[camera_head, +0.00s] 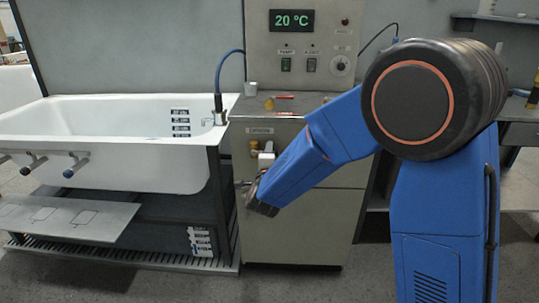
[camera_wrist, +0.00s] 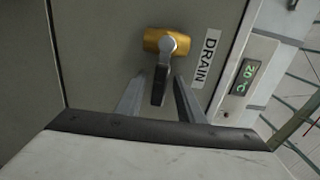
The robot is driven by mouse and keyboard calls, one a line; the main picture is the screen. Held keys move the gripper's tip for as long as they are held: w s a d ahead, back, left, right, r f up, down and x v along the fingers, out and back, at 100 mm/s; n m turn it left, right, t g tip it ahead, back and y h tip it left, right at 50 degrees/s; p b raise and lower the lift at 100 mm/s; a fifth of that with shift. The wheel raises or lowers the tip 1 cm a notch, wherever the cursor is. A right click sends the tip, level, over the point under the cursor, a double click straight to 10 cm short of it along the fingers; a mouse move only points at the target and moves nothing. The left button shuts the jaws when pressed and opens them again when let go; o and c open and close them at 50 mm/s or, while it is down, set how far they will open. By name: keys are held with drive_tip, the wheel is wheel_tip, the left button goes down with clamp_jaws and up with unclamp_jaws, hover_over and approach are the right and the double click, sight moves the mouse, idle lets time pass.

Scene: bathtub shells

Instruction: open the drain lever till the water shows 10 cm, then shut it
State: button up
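The drain valve has a brass body (camera_wrist: 158,40) and a dark lever (camera_wrist: 160,85), beside a DRAIN label (camera_wrist: 205,62) in the wrist view. My gripper (camera_wrist: 159,80) is open, with one finger on each side of the lever. Gaps show between lever and fingers. In the head view the brass valve (camera_head: 254,147) shows on the cabinet front, but my arm hides much of the lever. The white bathtub (camera_head: 100,170) stands at the left. Dark level marks (camera_head: 180,123) are on its inner wall, too small to read. I cannot make out a water line.
The steel cabinet (camera_head: 300,225) carries a display (camera_head: 292,20) reading 20 °C, with switches and a knob (camera_head: 340,65) below it. A blue hose (camera_head: 221,70) runs to the tub's rim. A grey panel (camera_head: 60,216) juts out before the tub. Floor shows in front.

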drive_tip(key=s, duration=1.7)
drive_tip(key=shift+s+a, duration=0.2)
drive_tip(key=shift+a, duration=0.1)
